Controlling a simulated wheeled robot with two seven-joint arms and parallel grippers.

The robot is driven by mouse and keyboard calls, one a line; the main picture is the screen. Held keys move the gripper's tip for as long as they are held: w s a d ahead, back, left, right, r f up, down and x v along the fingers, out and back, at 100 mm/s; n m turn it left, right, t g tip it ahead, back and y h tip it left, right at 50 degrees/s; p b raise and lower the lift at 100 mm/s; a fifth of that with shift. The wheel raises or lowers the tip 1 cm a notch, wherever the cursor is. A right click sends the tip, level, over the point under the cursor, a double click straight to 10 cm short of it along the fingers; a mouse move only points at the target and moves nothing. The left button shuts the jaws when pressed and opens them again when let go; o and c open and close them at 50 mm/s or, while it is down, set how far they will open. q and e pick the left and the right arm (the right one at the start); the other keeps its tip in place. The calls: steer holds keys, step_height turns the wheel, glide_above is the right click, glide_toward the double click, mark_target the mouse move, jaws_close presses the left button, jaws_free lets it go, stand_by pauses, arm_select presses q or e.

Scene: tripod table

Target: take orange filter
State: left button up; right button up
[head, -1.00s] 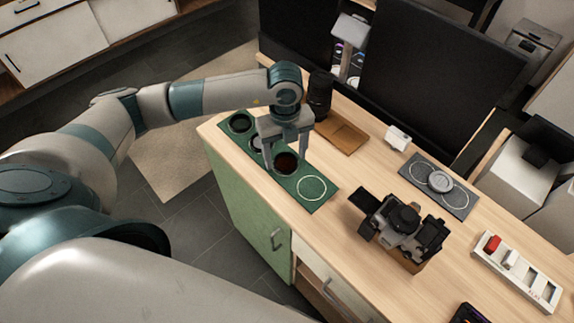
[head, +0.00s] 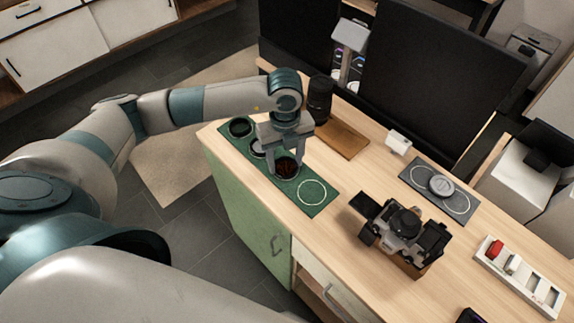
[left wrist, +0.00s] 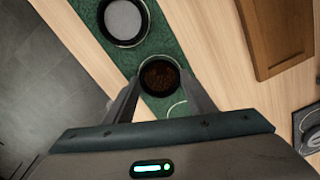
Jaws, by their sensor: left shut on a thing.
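The orange filter (head: 286,168) is a round black-rimmed disc with dark brownish-orange glass, at the third place along the green mat (head: 318,207). It also shows in the left wrist view (left wrist: 160,76), between the fingers. My left gripper (head: 286,172) is over the mat with its fingers shut on the filter's rim from both sides. I cannot tell whether the filter touches the mat. My right gripper is not in view.
Other round filters (head: 240,127) and (left wrist: 124,20) lie farther along the mat, beside the gripper. An empty white ring marks the mat's near end. A black lens (head: 320,97), a wooden tray (head: 343,139), a camera (head: 405,226) and a grey mat (head: 458,201) stand to the right.

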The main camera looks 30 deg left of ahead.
mark_target(286, 166)
arm_select(q)
steer(key=shift+r, duration=0.2)
steer(key=shift+r+p, duration=2.05)
steer(key=shift+r, duration=1.3)
